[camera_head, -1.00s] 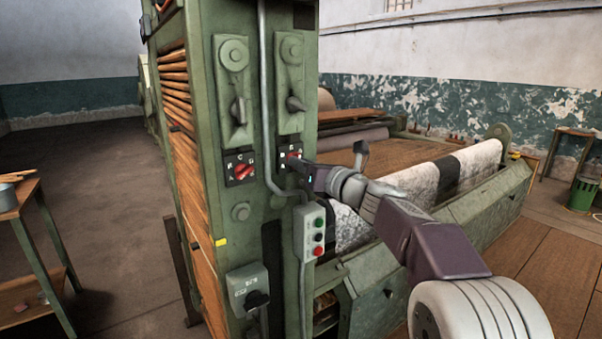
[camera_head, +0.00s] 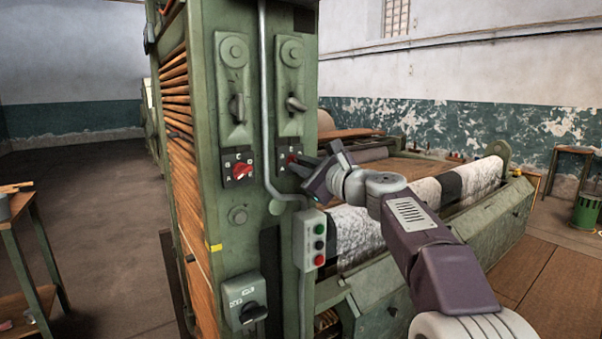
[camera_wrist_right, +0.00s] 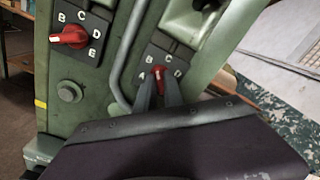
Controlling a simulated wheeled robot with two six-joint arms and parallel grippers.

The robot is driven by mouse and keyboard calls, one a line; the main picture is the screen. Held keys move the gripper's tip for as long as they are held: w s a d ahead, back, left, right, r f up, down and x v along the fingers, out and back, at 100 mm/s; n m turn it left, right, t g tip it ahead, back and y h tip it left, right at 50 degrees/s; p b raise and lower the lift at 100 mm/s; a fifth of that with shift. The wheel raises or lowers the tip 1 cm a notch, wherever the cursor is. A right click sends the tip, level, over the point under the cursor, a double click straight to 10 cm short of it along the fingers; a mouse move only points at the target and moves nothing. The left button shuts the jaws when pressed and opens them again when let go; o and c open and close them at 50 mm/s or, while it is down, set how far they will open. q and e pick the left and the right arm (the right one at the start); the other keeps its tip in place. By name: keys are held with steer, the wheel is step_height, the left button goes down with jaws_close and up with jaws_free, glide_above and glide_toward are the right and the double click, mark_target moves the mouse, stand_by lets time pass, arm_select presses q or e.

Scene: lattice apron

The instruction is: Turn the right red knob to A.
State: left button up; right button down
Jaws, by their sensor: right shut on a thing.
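The right red knob (camera_head: 291,159) sits on a black lettered plate on the green machine column, largely covered by my right gripper in the head view. In the right wrist view the red knob (camera_wrist_right: 158,73) shows between the fingertips of my right gripper (camera_wrist_right: 159,82), which is shut on it. Letters A, B, C and D show around it, with A at its lower left. I cannot tell for sure which letter it points to. My right gripper (camera_head: 298,165) reaches in from the right in the head view. My left gripper is not in view.
A left red knob (camera_head: 243,172) is on its own lettered plate, with a grey conduit (camera_head: 267,130) between the two plates. A fabric roll (camera_head: 355,228) lies behind my right arm.

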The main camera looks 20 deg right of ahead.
steer(key=shift+n+b, duration=3)
steer(key=shift+n, duration=4.9)
steer(key=c, duration=1.5)
jaws_free()
steer(key=shift+o, duration=0.2)
